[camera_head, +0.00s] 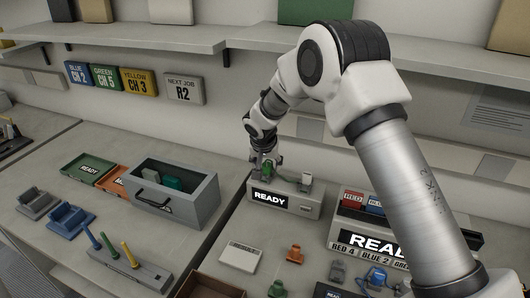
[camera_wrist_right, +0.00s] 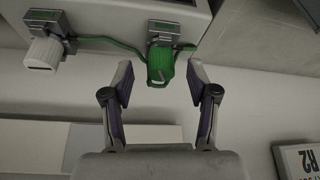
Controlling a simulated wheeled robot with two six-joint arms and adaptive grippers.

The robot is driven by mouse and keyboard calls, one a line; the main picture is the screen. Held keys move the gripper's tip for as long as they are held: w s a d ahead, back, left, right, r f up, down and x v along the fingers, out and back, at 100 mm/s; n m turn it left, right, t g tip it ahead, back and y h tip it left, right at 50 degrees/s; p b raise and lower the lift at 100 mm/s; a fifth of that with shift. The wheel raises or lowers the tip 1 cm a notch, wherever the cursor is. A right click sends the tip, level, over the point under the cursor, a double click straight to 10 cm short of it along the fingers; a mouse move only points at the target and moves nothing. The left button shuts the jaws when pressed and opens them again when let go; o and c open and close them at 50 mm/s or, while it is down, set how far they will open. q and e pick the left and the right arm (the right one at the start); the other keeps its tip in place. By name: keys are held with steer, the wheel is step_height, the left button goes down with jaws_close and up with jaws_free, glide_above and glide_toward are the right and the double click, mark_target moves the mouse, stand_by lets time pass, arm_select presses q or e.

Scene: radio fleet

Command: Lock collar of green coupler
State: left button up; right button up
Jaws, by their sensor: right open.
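The green coupler (camera_wrist_right: 160,66) sits in a bracket on the grey box's face in the right wrist view. It shows small and partly covered by my gripper in the head view (camera_head: 267,171). My right gripper (camera_wrist_right: 160,76) is open, with one finger on each side of the coupler. A gap shows between each fingertip and the coupler, so the fingers look apart from it. Whether the collar is turned cannot be told. My left gripper is not in view.
A white plug (camera_wrist_right: 43,52) sits beside the coupler, joined by a green cable (camera_wrist_right: 110,42). The box has a READY sign (camera_head: 270,198). A grey bin (camera_head: 172,193) stands to the left. Shelves (camera_head: 120,38) run behind my arm. Small coloured parts lie in front.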

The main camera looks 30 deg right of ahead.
mark_target(266, 166)
steer(key=x, duration=0.3)
steer(key=shift+w, duration=0.2)
steer(key=shift+s+a+r, duration=0.1)
steer(key=shift+s+r, duration=0.15)
steer(key=c, duration=0.6)
steer(key=shift+w+f, duration=0.1)
steer(key=shift+f, duration=0.05)
jaws_close()
steer(key=shift+f+m+b, duration=0.15)
steer(key=shift+m+b, duration=0.15)
steer(key=shift+b, duration=0.2)
steer(key=shift+m+g+h+b, duration=0.3)
steer(key=shift+m+b, duration=0.4)
steer(key=shift+b, duration=0.25)
steer(key=shift+m+g+b, duration=0.3)
steer(key=shift+m+b, duration=0.3)
steer(key=shift+m, duration=0.1)
steer(key=shift+m+h, duration=0.3)
steer(key=shift+m, duration=0.3)
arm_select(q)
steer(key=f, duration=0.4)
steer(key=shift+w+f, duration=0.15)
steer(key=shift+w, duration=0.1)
arm_select(e)
steer(key=o, duration=1.1)
jaws_free()
steer(key=shift+c, duration=0.2)
